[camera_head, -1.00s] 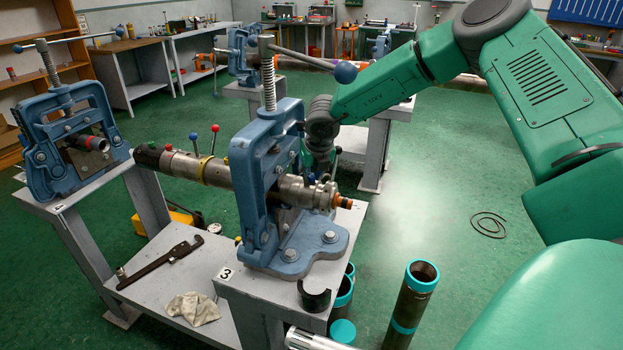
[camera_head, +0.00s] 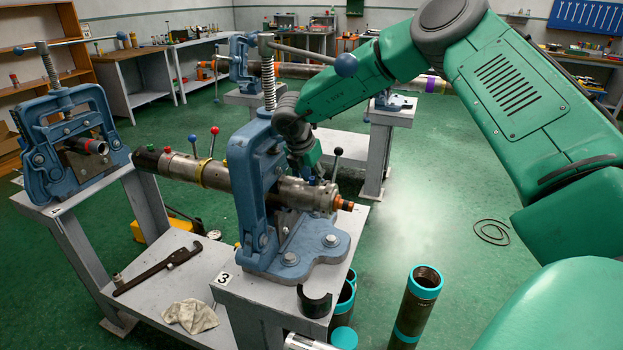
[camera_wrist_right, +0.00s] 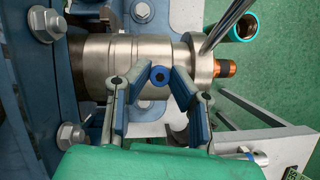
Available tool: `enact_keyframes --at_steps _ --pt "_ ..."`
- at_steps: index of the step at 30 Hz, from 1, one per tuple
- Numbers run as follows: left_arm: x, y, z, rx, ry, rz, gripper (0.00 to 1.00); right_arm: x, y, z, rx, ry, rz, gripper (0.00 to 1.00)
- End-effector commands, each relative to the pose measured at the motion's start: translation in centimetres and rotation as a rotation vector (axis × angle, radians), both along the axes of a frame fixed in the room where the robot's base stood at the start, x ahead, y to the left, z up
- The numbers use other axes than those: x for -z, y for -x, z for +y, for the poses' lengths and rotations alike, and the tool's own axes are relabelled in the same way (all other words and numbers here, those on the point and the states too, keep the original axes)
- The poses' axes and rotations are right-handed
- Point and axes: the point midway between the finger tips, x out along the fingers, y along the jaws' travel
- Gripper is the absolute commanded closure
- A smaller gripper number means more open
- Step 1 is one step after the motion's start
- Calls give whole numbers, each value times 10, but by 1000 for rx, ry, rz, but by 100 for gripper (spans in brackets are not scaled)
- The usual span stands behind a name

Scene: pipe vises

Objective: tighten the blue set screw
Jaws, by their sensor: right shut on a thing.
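The screw's contact with the pads is hard to make out there. My left gripper is not in view.
The blue vise (camera_head: 250,190) stands close to my right gripper. A black-knobbed lever (camera_head: 337,160) rises from the fitting's right part. The vise handle (camera_head: 310,55) ends above. Red and blue knobbed levers stand on the pipe to the left. Dark pipes (camera_head: 415,305) stand on the floor.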

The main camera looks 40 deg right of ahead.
Motion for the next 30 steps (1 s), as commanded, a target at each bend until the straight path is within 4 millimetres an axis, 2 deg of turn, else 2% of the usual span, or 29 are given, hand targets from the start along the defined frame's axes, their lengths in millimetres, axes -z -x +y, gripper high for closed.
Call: enact_keyframes --at_steps 9,23,24,25,30 --pt "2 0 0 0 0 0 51 3 1 3 90 -3 6 100" --pt "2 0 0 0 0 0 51 2 0 4 99 -5 5 100" --pt "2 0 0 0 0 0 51 2 0 4 98 -5 4 72" --pt "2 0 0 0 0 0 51 2 0 4 98 -5 4 62" --pt "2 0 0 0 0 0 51 1 0 3 99 -3 2 62"
